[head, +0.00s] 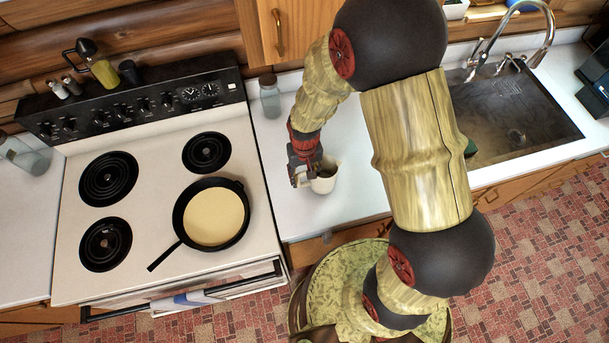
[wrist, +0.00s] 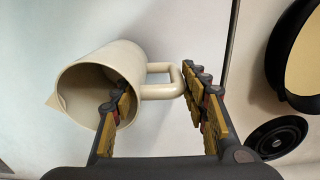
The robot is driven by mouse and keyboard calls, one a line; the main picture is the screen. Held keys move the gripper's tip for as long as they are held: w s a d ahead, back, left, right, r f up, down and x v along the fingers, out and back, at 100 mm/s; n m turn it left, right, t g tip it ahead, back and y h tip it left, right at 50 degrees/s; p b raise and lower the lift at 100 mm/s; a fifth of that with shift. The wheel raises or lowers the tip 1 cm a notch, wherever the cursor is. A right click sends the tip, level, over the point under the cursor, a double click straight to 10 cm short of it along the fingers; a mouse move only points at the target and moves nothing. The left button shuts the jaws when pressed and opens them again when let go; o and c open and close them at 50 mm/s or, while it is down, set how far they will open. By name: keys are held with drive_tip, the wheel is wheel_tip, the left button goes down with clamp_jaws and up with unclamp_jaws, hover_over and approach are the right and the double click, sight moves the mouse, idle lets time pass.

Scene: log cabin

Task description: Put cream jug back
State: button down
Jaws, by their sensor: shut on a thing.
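The cream jug (head: 322,184) is a small off-white jug with a spout and a loop handle. In the head view it is over the white counter just right of the stove; I cannot tell whether its base touches the counter. My gripper (head: 303,172) is at its left side. In the wrist view the jug (wrist: 118,62) shows its open mouth, with the spout to the left and the handle to the right. My gripper (wrist: 160,84) is shut on it, one finger inside the mouth and the other at the outer side of the handle.
The stove (head: 160,150) stands to the left, with a frying pan (head: 240,232) holding something pale yellow on it. A glass jar (head: 270,96) stands at the back of the counter. The sink (head: 515,120) is to the right. Counter around the jug is clear.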

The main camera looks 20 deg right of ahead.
drive_tip(key=shift+w+f, duration=0.1)
drive_tip(key=shift+f, duration=0.35)
drive_tip(key=shift+f, duration=0.15)
drive_tip(key=c, duration=1)
unclamp_jaws()
wheel_tip(320, 180, up, 12)
drive_tip(key=shift+r, duration=0.15)
